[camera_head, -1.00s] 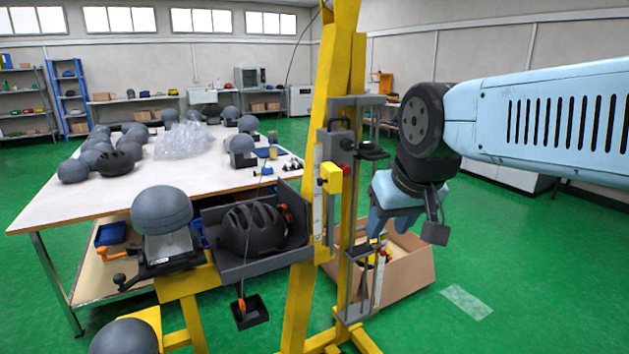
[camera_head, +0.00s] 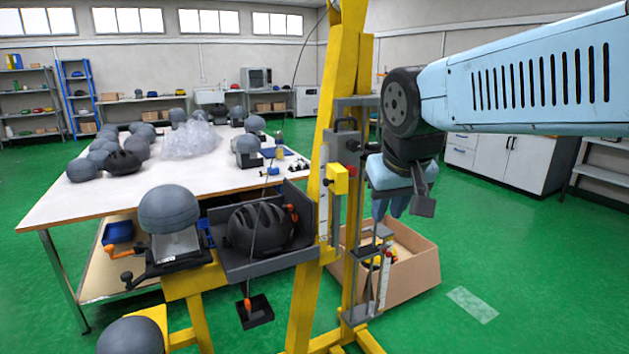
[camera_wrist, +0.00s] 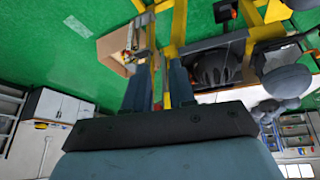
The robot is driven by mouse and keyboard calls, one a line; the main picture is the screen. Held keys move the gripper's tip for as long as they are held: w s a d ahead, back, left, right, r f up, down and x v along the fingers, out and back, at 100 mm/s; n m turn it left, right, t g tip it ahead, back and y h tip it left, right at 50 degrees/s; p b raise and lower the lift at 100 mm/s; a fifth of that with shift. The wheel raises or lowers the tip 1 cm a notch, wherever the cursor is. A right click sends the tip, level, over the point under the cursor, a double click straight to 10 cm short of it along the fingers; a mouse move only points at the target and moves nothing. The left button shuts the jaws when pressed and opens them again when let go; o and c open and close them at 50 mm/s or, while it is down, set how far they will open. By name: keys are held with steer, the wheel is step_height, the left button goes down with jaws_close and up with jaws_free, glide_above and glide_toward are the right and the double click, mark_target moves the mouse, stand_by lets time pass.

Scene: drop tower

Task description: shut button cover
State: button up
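A yellow control box (camera_head: 337,178) is mounted on the yellow tower post. I cannot make out a separate button cover or whether one stands open.
A cardboard box (camera_head: 412,270) stands on the floor behind the tower rails. A grey tray (camera_head: 225,262) with a black helmet (camera_head: 258,228) is left of the post. A white table (camera_head: 90,190) with helmets and head forms stands farther left.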

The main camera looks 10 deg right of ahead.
mark_target(332, 179)
steer(key=w+a+h, duration=0.1)
steer(key=w, duration=0.3)
steer(key=w+a+r, duration=0.1)
steer(key=w+a, duration=0.1)
steer(key=w, duration=0.3)
steer(key=w+a+r+h, duration=0.1)
steer(key=w, duration=0.4)
steer(key=shift+w+a+r+g+h, duration=0.2)
steer(key=shift+w+g+h, duration=0.1)
steer(key=shift+g, duration=0.1)
jaws_close()
steer(key=w+a+f+t+h, duration=0.1)
steer(key=w+a, duration=0.3)
steer(key=w, duration=0.3)
steer(key=w+a+f+h, duration=0.1)
steer(key=w+a, duration=0.3)
steer(key=w, duration=0.3)
steer(key=d+r+x, duration=0.1)
steer(key=d+x, duration=0.1)
steer(key=x, duration=0.9)
steer(key=shift+s+d+n, duration=0.15)
steer(key=shift+d+n, duration=0.15)
steer(key=shift+d, duration=0.1)
